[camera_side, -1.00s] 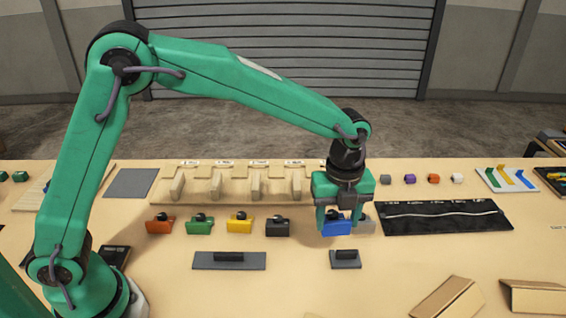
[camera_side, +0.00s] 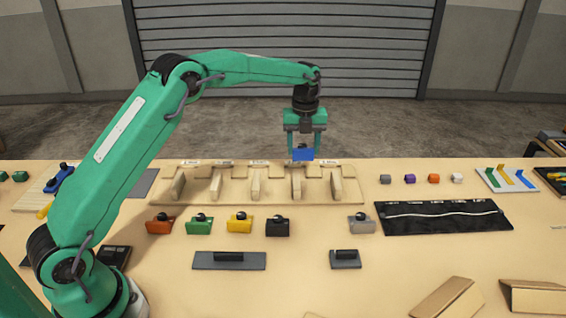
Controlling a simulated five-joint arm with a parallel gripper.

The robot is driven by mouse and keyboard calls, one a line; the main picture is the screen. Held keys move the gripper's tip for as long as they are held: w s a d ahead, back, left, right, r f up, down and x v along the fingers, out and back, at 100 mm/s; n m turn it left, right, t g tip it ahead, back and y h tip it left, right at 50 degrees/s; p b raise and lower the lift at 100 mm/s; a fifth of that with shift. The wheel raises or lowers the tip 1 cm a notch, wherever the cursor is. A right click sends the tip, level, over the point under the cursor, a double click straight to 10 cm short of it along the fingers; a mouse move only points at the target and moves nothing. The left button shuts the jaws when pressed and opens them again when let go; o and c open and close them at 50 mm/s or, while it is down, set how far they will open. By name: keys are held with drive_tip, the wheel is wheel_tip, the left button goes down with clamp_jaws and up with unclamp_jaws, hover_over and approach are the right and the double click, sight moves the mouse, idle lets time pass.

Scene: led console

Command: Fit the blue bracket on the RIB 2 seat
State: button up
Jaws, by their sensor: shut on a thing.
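My gripper (camera_side: 303,150) is shut on the blue bracket (camera_side: 303,155) and holds it in the air above the wooden rib board (camera_side: 205,200). The bracket shows over the board's back edge, roughly in line with the fourth rib from the left (camera_side: 296,184), apart from it. The board has several upright ribs with small labels along the back. The labels are too small to read, so I cannot tell which seat is RIB 2. The bracket and gripper hide part of the label strip.
In front of the board stand an orange bracket (camera_side: 160,225), a green one (camera_side: 199,227), a yellow one (camera_side: 240,226), a black one (camera_side: 277,228) and a grey one (camera_side: 361,226). A black mat (camera_side: 440,224) with a white cord lies right. Small cubes stand behind it.

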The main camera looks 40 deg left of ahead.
sight(296, 159)
drive_tip(key=a, duration=0.3)
drive_tip(key=shift+w+a+f, duration=0.1)
drive_tip(key=shift+w+a, duration=0.1)
drive_tip(key=shift+w, duration=0.2)
drive_tip(key=shift+f, duration=0.1)
drive_tip(key=shift+f, duration=3.2)
drive_tip(key=shift+f, duration=1.15)
drive_tip(key=o, duration=1.1)
drive_tip(key=shift+r, duration=0.1)
